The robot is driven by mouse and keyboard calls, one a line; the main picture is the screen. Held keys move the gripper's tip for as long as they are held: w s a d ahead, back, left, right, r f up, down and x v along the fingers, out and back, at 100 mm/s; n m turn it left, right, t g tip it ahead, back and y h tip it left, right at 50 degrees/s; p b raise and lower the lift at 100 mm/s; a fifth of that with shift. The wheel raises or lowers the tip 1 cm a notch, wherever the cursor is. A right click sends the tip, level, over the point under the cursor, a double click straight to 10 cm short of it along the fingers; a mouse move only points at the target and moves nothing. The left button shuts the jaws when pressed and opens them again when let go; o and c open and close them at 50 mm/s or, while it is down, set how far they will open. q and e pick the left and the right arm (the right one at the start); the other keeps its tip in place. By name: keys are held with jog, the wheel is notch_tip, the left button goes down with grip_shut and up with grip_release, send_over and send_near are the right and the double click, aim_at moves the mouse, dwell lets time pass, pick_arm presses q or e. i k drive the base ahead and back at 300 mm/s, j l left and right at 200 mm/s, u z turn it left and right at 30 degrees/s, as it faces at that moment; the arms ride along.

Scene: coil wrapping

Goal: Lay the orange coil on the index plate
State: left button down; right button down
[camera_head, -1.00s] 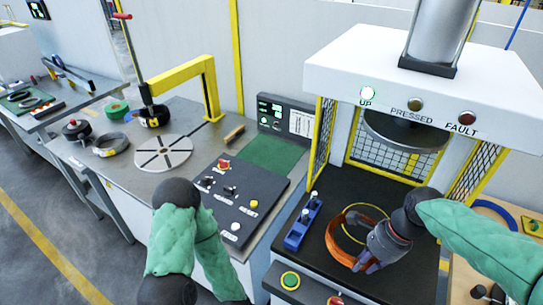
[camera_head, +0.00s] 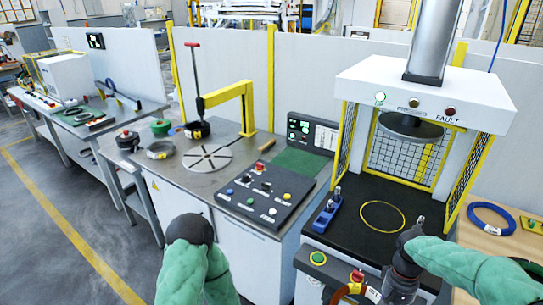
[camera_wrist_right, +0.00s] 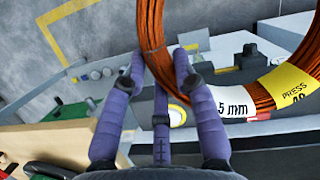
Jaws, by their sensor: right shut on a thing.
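The orange coil (camera_wrist_right: 263,98) is held in my right gripper (camera_wrist_right: 168,72), whose purple fingers close around its bundle in the wrist view. The coil has a white label reading "5 mm" and a yellow one reading "PRESS". In the head view only part of the coil (camera_head: 344,293) shows at the bottom edge, beside my right gripper (camera_head: 384,293), in front of the press. The index plate (camera_head: 208,158) is a pale slotted disc lying bare on the grey bench, left of the control panel. My left arm shows at the bottom, but its gripper is out of view.
The press bed (camera_head: 345,225) carries a blue fixture (camera_head: 327,212) and a yellow ring outline. The control panel (camera_head: 268,190) lies between.

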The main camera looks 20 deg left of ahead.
aim_at(208, 156)
jog(key=i+j, duration=0.1)
jog(key=j, duration=0.45)
jog(key=i+j, duration=0.1)
jog(key=j, duration=0.4)
jog(key=i+j, duration=0.1)
jog(key=j, duration=0.45)
jog(key=i+j, duration=0.1)
jog(key=j, duration=0.4)
jog(key=i+j, duration=0.1)
jog(key=j, duration=0.45)
jog(key=i+j, duration=0.1)
jog(key=j, duration=0.4)
jog(key=i+j, duration=0.1)
jog(key=j, duration=0.45)
